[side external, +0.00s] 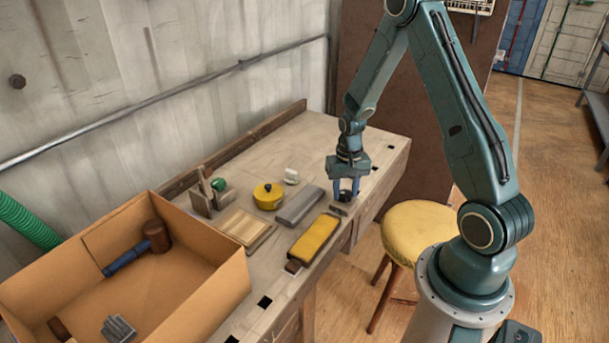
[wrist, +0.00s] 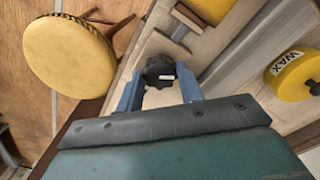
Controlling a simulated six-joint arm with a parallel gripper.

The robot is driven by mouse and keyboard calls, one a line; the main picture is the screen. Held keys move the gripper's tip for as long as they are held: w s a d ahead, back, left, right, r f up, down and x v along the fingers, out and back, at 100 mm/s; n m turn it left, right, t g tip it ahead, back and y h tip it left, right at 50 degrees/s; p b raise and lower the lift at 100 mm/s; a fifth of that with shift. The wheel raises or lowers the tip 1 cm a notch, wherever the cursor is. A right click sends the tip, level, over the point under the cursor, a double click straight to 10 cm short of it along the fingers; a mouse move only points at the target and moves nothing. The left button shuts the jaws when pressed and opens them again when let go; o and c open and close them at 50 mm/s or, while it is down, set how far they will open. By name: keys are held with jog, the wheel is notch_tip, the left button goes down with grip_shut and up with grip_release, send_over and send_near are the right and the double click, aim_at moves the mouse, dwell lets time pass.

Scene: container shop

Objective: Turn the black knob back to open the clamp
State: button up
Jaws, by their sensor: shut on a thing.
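The black knob (wrist: 160,72) is a lobed knob with a small white mark, seen in the wrist view between the fingers of my gripper (wrist: 161,84). In the side external view the knob (side external: 345,196) shows dark at the workbench's front edge, with my gripper (side external: 346,190) coming down on it from above. My gripper's blue fingers are shut on the knob.
A yellow block (side external: 315,236), a grey block (side external: 300,206) and a yellow wax tin (side external: 268,196) are on the workbench left of my gripper. A cardboard box (side external: 200,225) with a mallet (side external: 150,240) stands at the left. A yellow stool (side external: 418,228) stands in front of the bench.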

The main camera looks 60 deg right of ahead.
aim_at(345, 193)
jog(key=n, duration=0.5)
jog(key=shift+n, duration=0.3)
jog(key=n, duration=0.6)
jog(key=o, duration=1)
notch_tip(345, 193, up, 14)
dwell(0.7)
